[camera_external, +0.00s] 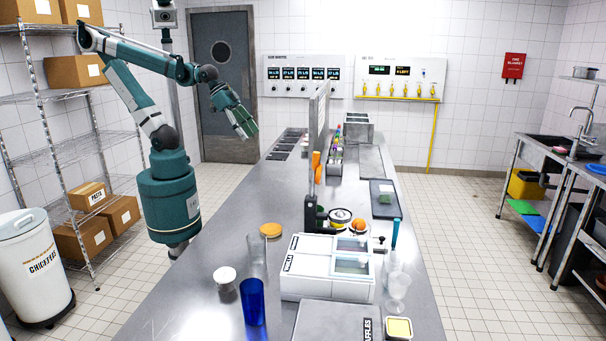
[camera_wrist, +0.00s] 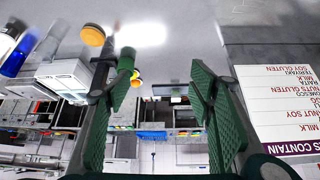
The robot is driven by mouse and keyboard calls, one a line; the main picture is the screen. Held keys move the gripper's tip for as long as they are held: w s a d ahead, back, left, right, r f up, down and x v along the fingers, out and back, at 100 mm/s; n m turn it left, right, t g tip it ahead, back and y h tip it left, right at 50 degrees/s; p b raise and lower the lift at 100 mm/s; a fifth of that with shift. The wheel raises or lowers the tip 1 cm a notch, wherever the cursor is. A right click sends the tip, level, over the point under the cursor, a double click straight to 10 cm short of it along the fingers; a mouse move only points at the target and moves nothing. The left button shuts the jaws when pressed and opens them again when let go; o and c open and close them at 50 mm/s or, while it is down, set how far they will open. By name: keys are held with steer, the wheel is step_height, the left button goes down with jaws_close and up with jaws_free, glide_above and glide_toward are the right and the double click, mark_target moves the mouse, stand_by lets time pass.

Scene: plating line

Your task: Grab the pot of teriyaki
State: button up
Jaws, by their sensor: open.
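No pot that I can identify as teriyaki shows in either view. In the outside view dark inset wells (camera_external: 284,147) line the far left of the counter (camera_external: 215,318), their contents too small to tell. A row of small coloured items (camera_external: 336,150) stands beyond the upright panel, too small to read. My gripper (camera_external: 247,131) is raised over the counter's far left edge, near the wells, and empty. In the wrist view its two green finger pads are wide apart with nothing between them. An upside-down allergen board (camera_wrist: 279,108) at right includes a line reading teriyaki.
An upright panel (camera_external: 319,125) divides the counter. The counter's middle left is clear.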

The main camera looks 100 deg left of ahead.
steer(key=w+d+m+g+h, duration=0.1)
steer(key=w+d+m, duration=0.1)
steer(key=w+d, duration=0.35)
steer(key=w+d+m+g, duration=0.1)
steer(key=w+d, duration=0.2)
steer(key=d, duration=0.5)
steer(key=m+g+h+p, duration=0.1)
steer(key=m+g, duration=0.2)
steer(key=m, duration=0.4)
glide_above(224, 273)
steer(key=a, duration=0.2)
steer(key=f, duration=2)
steer(key=shift+s+f, duration=0.1)
steer(key=shift+s, duration=0.3)
steer(key=shift+s+d+f, duration=0.2)
steer(key=shift+d+f, duration=0.05)
steer(key=shift+d, duration=0.05)
steer(key=shift+x, duration=1.3)
steer(key=shift+f, duration=0.1)
steer(key=shift+x, duration=2.5)
